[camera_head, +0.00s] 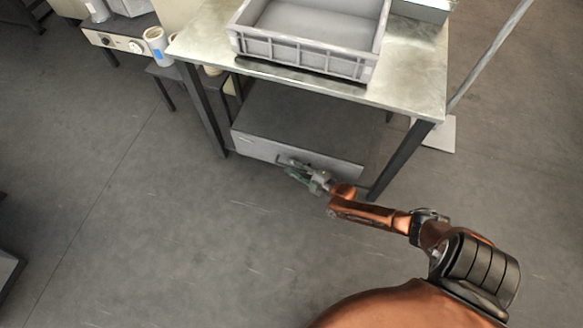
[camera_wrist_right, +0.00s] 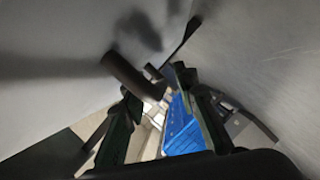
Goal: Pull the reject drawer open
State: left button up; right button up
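The reject drawer has a long light-grey front (camera_head: 262,148) low under the steel table, below a dark flat top. I cannot make out a gap showing that it is open. My right gripper (camera_head: 292,170) is at the middle of this front, beside its small handle (camera_head: 283,159). In the right wrist view the two dark green fingers of my right gripper (camera_wrist_right: 154,88) stand apart. A dark handle bar (camera_wrist_right: 128,74) lies close to the fingertips; I cannot tell whether they touch it. My left gripper is not in view.
A grey crate (camera_head: 303,67) stands on the steel table (camera_head: 413,93). Dark table legs (camera_head: 398,160) flank the drawer. A machine with knobs (camera_head: 118,42) and a white cup (camera_head: 156,42) are at upper left. The floor before the drawer is clear.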

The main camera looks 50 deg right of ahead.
jog(key=shift+c, duration=0.5)
grip_shut()
jog(key=shift+a, duration=0.1)
